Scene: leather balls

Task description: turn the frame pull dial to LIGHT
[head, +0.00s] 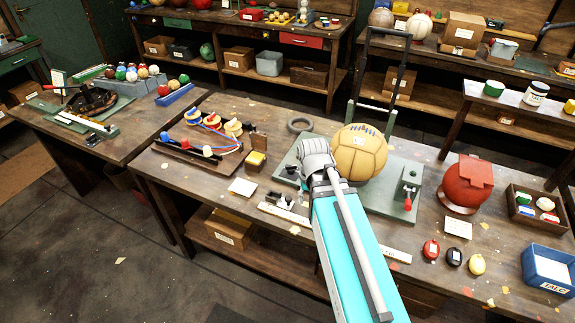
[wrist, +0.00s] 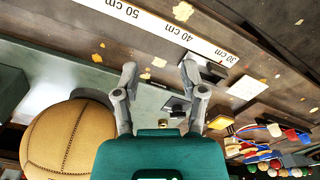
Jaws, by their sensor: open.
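A green base plate (head: 380,200) on the workbench carries a tan leather ball (head: 365,140) and an upright frame of dark bars (head: 400,75). My gripper (head: 312,150) is over the plate's left part, just left of the ball. The wrist view shows my gripper (wrist: 160,72) open, its two fingers spread above the plate (wrist: 75,65) and bench. A small dark block with a pale top (wrist: 177,107) shows between the fingers, apparently at the plate. The ball (wrist: 68,140) is beside the left finger. No LIGHT lettering is readable, and I cannot tell the dial for certain.
A red-handled clamp (head: 408,185) stands on the plate's right side. A red ball (head: 465,185) is farther right. A ruler (wrist: 165,30) lies along the bench. A board with colored discs (head: 205,135) is to the left, beside a yellow-topped block (head: 256,160).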

